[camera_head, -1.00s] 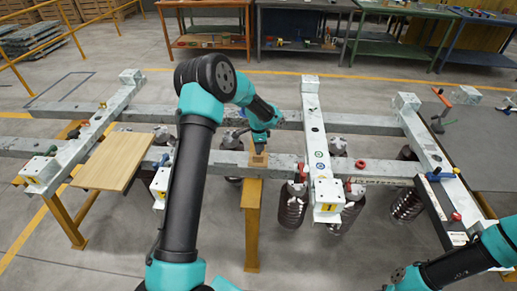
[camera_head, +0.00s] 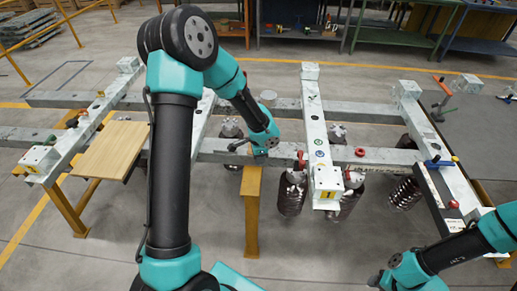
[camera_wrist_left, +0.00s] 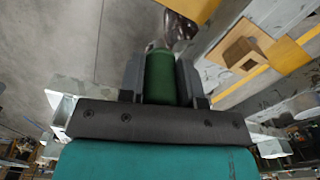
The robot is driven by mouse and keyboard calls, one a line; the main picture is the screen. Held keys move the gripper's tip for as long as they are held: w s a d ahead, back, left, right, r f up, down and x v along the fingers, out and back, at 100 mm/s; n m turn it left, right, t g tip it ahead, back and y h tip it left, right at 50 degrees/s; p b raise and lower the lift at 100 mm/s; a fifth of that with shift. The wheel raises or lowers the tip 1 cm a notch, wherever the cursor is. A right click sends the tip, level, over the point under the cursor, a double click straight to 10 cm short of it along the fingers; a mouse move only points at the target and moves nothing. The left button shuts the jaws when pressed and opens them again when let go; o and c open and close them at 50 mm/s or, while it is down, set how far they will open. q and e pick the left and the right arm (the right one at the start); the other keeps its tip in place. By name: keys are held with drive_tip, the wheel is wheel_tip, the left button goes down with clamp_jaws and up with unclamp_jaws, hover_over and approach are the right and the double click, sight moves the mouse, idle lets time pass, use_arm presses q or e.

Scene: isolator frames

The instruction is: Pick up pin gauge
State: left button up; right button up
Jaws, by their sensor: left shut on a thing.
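My left gripper (camera_head: 257,153) is shut on a green cylindrical grip, which I take to be the pin gauge (camera_wrist_left: 161,77). In the left wrist view the green cylinder sits between the two grey fingers (camera_wrist_left: 162,90). Its far end cannot be told apart from the shiny metal part behind it.
The yellow post (camera_head: 252,210) stands below the near beam (camera_head: 225,150). The cross beam (camera_head: 315,130) lies to the right, with brown insulators (camera_head: 291,190) hanging beside it. A wooden board (camera_head: 112,150) rests at left.

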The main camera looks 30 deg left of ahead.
use_arm(q)
drive_tip(key=shift+s+d, duration=0.15)
drive_tip(key=shift+s, duration=0.1)
drive_tip(key=shift+r, duration=0.2)
idle(0.3)
drive_tip(key=shift+r, duration=2.35)
